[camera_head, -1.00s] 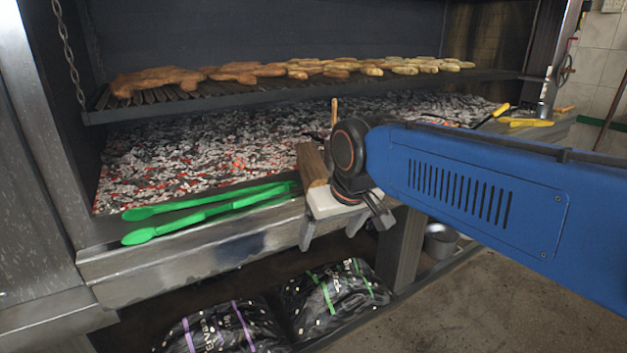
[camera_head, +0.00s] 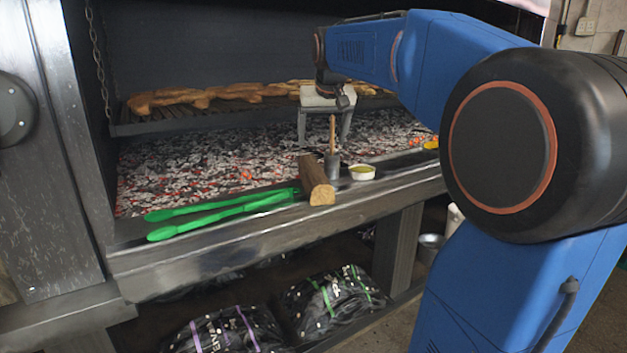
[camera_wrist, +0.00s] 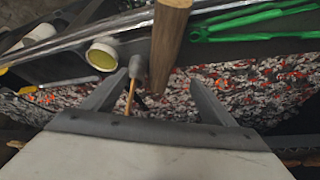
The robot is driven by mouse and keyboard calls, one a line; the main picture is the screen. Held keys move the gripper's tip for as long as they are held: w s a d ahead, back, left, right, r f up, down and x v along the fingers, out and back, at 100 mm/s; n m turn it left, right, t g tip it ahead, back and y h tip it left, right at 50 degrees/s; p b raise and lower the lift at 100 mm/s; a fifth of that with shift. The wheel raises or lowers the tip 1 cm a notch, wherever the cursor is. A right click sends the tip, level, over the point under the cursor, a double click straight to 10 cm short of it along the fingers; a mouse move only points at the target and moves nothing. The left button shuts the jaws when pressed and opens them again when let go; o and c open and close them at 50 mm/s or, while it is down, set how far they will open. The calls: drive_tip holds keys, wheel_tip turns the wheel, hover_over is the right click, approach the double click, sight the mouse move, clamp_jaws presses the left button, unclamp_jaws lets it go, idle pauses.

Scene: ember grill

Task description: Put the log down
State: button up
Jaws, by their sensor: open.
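The brown wooden log (camera_head: 316,178) lies on the grill's front ledge, its pale cut end facing outward over the ledge. It also shows in the wrist view (camera_wrist: 170,35), at top centre beyond the fingers. My gripper (camera_head: 325,140) is open and empty, raised above the coal bed behind the log and apart from it. In the wrist view, my two fingers (camera_wrist: 165,90) are spread wide. A wooden-handled brush or mop (camera_head: 332,160) stands beside the log, partly between the fingers as seen in the wrist view.
Green tongs (camera_head: 225,207) lie on the ledge left of the log. A small white bowl (camera_head: 362,172) with yellow contents sits to its right. Glowing coals (camera_head: 200,165) fill the bed below the grate (camera_head: 190,115) of food. Charcoal bags (camera_head: 325,300) lie underneath.

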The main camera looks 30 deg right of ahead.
sight(317, 168)
drive_tip(key=x, duration=1.1)
drive_tip(key=shift+f, duration=0.2)
drive_tip(key=shift+a+x, duration=0.2)
drive_tip(key=shift+x, duration=1.1)
drive_tip(key=shift+a+x, duration=0.2)
drive_tip(key=shift+x, duration=1.15)
drive_tip(key=shift+w+f, duration=0.15)
drive_tip(key=c, duration=2)
wheel_tip(317, 168, up, 19)
